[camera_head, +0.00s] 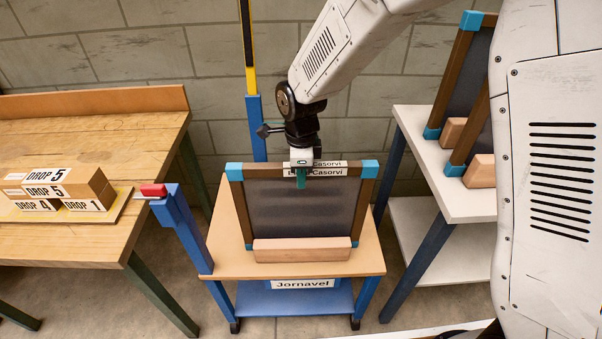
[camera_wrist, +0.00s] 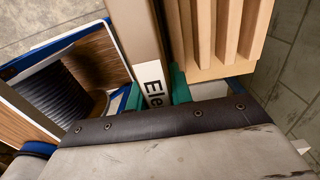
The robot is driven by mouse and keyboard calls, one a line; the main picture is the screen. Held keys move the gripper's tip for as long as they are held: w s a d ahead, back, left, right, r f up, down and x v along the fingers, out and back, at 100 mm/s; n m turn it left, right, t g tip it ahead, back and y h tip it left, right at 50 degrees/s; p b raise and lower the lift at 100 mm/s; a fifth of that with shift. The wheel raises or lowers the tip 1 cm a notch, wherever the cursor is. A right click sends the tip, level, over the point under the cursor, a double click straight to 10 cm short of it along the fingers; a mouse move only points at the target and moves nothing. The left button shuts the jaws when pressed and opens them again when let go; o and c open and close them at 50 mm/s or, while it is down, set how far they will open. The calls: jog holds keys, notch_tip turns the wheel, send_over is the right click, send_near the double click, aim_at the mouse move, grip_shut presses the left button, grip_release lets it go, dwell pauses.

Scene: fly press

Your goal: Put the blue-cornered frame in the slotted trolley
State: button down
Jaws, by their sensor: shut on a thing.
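The blue-cornered frame (camera_head: 372,170) has brown sides, a dark panel and a white label reading "Casorvi" on its top bar. It stands roughly upright over the tan-topped trolley (camera_head: 228,262) labelled Jornavel. A rounded wooden block (camera_head: 300,250) hides its bottom edge, so I cannot tell whether it rests in a slot. My gripper (camera_head: 301,178) is shut on the middle of the top bar. In the wrist view the green fingertips (camera_wrist: 155,94) grip both sides of the bar (camera_wrist: 136,35). Light wooden slats with slots (camera_wrist: 221,35) show beside it.
A white table (camera_head: 440,185) at right holds more blue-cornered frames (camera_head: 465,75) in wooden blocks. A wooden bench (camera_head: 95,130) at left carries blocks marked DROP (camera_head: 62,190). A blue post with a red end (camera_head: 153,190) stands at the trolley's left. A brick wall is behind.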

jog(key=c, duration=1.3)
grip_release()
jog(key=shift+o, duration=0.2)
notch_tip(320, 180, up, 12)
jog(key=shift+f, duration=0.2)
jog(key=shift+r, duration=0.3)
